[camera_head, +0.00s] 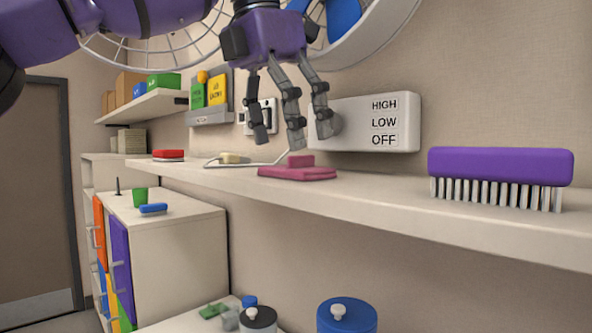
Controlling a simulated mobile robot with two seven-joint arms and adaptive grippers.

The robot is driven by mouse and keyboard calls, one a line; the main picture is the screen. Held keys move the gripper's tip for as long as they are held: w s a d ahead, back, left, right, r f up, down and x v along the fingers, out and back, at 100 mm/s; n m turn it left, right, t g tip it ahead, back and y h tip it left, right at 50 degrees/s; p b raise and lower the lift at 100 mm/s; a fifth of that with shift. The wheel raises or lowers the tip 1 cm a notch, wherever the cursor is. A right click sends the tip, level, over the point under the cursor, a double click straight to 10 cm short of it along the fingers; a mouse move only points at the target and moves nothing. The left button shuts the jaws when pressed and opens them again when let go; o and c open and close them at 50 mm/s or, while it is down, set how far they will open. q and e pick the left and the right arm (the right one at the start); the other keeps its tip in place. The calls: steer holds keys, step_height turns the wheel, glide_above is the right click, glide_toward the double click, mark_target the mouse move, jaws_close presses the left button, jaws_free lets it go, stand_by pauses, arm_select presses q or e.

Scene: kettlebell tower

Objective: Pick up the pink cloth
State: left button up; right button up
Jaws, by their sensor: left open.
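The pink cloth (296,174) lies folded flat on the long wall shelf (420,210), near the shelf's front edge. A small pink block (300,161) sits on top of it or just behind it; I cannot tell which. My left gripper (285,138) hangs from the purple arm that comes in from the upper left. Its dark fingers point down and are spread apart, with nothing between them. The fingertips are above the cloth and appear apart from it. My right gripper is not in view.
A purple brush (500,168) stands bristles down on the shelf at the right. A HIGH/LOW/OFF switch box (380,122) is on the wall behind the gripper, below a caged fan (350,30). A yellowish block (234,158) and a red item (168,155) lie farther left.

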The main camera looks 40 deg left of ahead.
arm_select(q)
steer(key=shift+x, duration=1.2)
steer(key=shift+s+d, duration=0.1)
steer(key=c, duration=1.6)
steer(key=shift+f, duration=0.1)
steer(key=c, duration=0.3)
jaws_close()
